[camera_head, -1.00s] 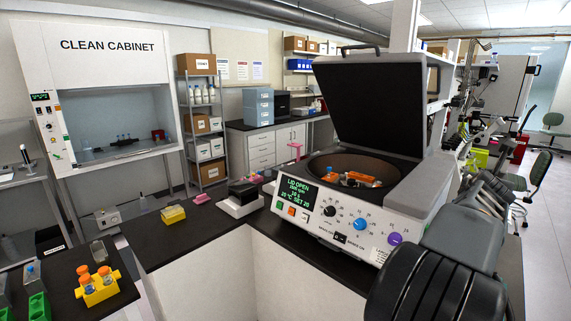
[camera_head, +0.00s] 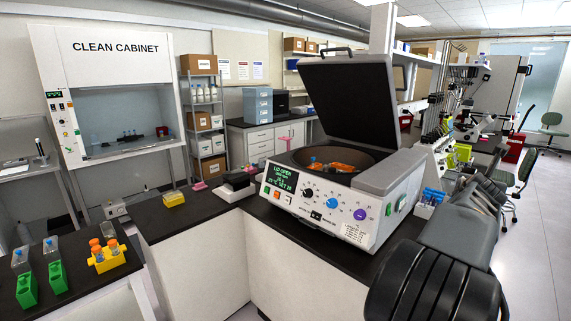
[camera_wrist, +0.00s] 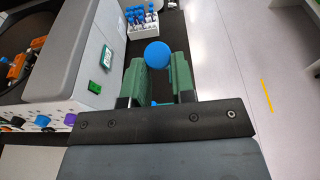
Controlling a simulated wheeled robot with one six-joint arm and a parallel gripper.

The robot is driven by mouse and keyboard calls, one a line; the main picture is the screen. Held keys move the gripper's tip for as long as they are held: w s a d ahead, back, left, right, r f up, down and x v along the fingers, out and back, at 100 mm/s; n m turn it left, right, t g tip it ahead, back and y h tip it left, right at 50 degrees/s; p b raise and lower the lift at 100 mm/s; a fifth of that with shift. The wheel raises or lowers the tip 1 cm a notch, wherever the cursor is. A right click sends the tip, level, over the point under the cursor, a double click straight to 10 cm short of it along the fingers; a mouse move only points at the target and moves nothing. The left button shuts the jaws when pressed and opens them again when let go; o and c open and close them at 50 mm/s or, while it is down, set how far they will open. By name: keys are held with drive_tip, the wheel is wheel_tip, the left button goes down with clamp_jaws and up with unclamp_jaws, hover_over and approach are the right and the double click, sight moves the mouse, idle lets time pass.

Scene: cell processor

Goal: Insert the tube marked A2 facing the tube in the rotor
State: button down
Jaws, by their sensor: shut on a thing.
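My gripper (camera_wrist: 158,82) is shut on a tube with a round blue cap (camera_wrist: 158,55), seen from above between the green fingers. The tube's body and any A2 mark are hidden. The held tube is to the right of the centrifuge (camera_wrist: 75,50), outside its bowl. The open centrifuge also shows in the head view (camera_head: 345,200), its lid (camera_head: 350,95) raised. Its orange rotor (camera_head: 343,167) is inside, with one blue cap (camera_head: 314,160) at the left side. Part of the rotor (camera_wrist: 15,68) shows at the left edge of the wrist view. My gripper is not visible in the head view.
A white rack (camera_wrist: 142,28) of blue-capped tubes stands beyond the gripper; the head view shows it right of the centrifuge (camera_head: 430,200). A yellow rack (camera_head: 107,258) and green racks (camera_head: 58,276) are at lower left. Open floor lies to the right.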

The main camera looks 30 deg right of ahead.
drive_tip(key=w+a+f+n+t+y+b, duration=0.1)
drive_tip(key=w+a+f+n+t+b, duration=0.1)
drive_tip(key=w+a+f, duration=0.65)
drive_tip(key=w+a+f+n+t+y+b, duration=0.15)
drive_tip(key=w+a+f, duration=0.4)
drive_tip(key=w, duration=0.55)
drive_tip(key=w+a+f+n+t+y+b, duration=0.1)
drive_tip(key=w+a+f+t, duration=0.1)
drive_tip(key=w+a+f, duration=0.6)
drive_tip(key=w+a+f+n+t+y+b, duration=0.1)
drive_tip(key=w+a+f+n, duration=0.2)
drive_tip(key=a, duration=0.5)
drive_tip(key=w+a+f+t+y+b, duration=0.1)
drive_tip(key=w+a+f+t+b, duration=0.1)
drive_tip(key=w+a+f, duration=0.4)
drive_tip(key=s+a+f+n+t+y+b, duration=0.1)
drive_tip(key=a+f, duration=0.3)
drive_tip(key=a, duration=0.6)
drive_tip(key=s+a+f+n+t+y+b, duration=0.1)
drive_tip(key=s+a+f+n+y, duration=0.2)
drive_tip(key=a, duration=0.7)
drive_tip(key=shift+s+a+f+y, duration=0.35)
drive_tip(key=shift+s+a+f, duration=0.05)
drive_tip(key=shift+s, duration=0.4)
